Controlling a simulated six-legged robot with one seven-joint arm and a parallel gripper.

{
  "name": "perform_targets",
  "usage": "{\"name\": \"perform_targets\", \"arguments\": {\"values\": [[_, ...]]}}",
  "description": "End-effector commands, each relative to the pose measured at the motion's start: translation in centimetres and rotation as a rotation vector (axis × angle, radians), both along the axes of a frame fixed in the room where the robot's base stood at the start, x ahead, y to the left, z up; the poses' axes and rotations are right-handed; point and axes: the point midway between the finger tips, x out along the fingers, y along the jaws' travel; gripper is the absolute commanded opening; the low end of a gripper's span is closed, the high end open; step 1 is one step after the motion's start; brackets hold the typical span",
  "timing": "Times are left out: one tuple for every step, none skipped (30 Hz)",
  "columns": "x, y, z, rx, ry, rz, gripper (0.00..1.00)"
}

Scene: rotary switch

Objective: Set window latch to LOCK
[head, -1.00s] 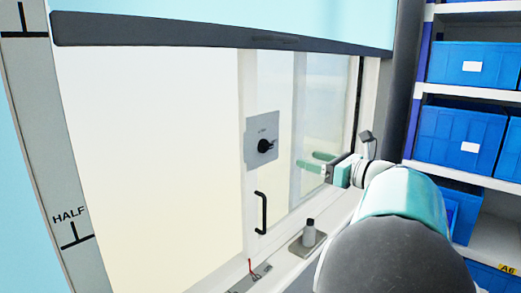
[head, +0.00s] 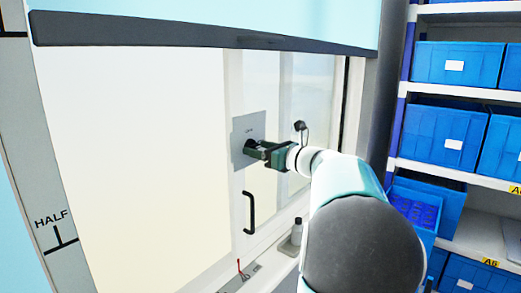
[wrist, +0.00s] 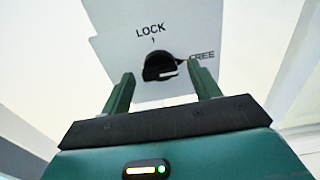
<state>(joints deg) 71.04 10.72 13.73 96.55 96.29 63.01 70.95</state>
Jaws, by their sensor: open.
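The window latch is a black rotary knob (wrist: 160,68) on a grey square plate (wrist: 115,52), marked LOCK above and FREE at the right. In the wrist view the knob's white pointer mark lies toward the right, on the FREE side. In the head view the plate (head: 240,154) sits on the window frame, and my gripper largely covers the knob. My gripper (wrist: 162,88) is open, its two green fingers on either side of the knob's lower part. I cannot tell whether they touch it. It also shows at the plate in the head view (head: 252,149).
A black vertical handle (head: 249,212) is on the frame below the plate. Shelves with blue bins (head: 455,64) stand at the right.

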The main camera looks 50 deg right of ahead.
Motion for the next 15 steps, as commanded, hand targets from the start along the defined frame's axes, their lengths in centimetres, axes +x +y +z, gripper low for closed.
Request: {"name": "perform_targets", "arguments": {"values": [[0.11, 0.0, 0.0, 0.0, 0.0, 0.0, 0.62], [0.13, 0.0, 0.01, 0.0, 0.0, 0.0, 0.62], [0.13, 0.0, 0.01, 0.0, 0.0, -0.001, 0.62], [0.13, 0.0, 0.02, 0.0, 0.0, 0.0, 0.62], [0.12, 0.0, 0.02, 0.0, 0.0, 0.0, 0.62], [0.11, 0.0, 0.02, -0.001, 0.0, 0.0, 0.62], [0.1, 0.0, 0.02, -0.001, 0.0, 0.0, 0.62], [0.1, 0.0, 0.02, -0.001, 0.0, 0.0, 0.58], [0.09, 0.0, 0.02, -0.001, 0.0, 0.0, 0.5], [0.09, 0.0, 0.02, -0.001, 0.0, 0.0, 0.44], [0.08, 0.0, 0.02, -0.001, 0.0, 0.0, 0.38], [0.08, 0.0, 0.02, -0.001, 0.0, 0.0, 0.3], [0.08, 0.0, 0.02, -0.001, 0.0, 0.0, 0.24], [0.07, 0.0, 0.02, -0.001, 0.0, 0.0, 0.19], [0.07, 0.0, 0.02, -0.001, 0.0, 0.0, 0.17]]}}
